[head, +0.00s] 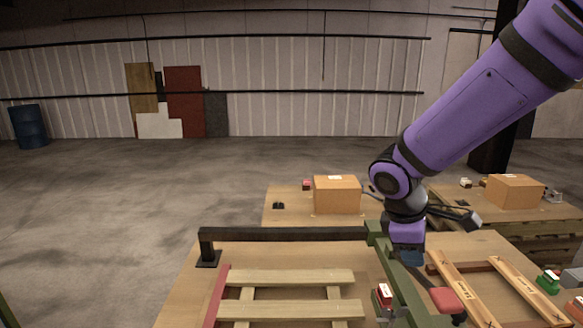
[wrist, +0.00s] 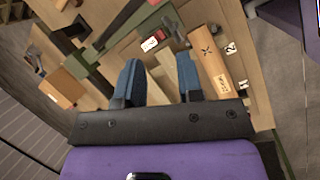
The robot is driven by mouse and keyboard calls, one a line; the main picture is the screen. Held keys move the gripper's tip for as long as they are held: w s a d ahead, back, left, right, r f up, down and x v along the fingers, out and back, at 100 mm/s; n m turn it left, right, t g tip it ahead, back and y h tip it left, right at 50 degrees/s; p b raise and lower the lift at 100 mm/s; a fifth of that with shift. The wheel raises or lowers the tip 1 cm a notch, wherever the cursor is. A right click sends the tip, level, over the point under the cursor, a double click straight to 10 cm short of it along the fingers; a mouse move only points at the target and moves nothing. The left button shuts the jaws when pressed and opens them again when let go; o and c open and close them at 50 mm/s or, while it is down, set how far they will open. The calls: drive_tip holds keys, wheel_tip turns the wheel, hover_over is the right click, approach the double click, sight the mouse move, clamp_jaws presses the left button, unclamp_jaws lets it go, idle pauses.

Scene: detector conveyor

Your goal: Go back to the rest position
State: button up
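My gripper (head: 411,257) hangs at the end of my purple arm, above the wooden worktable (head: 180,300) in the head view. In the wrist view its two blue fingers (wrist: 158,66) stand apart with nothing held between them. In the head view the fingers point down near a dark green bar (head: 398,277). I cannot tell the exact height of the fingers above the table.
A black rail (head: 285,234) and a slatted wooden frame (head: 290,277) are on the table at left. A red-and-white block (head: 384,295) is by the green bar. Wooden rails (head: 515,282) lie at right. Cardboard boxes (head: 337,195) stand behind. Open floor lies left.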

drive_tip(key=s+d+r+m+t+y, duration=0.2)
drive_tip(key=s+d+r+m, duration=0.1)
drive_tip(key=s+r+m, duration=0.3)
drive_tip(key=s+d+r+m+t+y, duration=0.2)
drive_tip(key=s+d+r+m, duration=0.1)
drive_tip(key=s+r+m, duration=0.3)
drive_tip(key=s+r, duration=0.2)
drive_tip(key=s, duration=0.2)
drive_tip(key=shift+s+d+r+m+t, duration=0.3)
drive_tip(key=shift+d+r, duration=0.05)
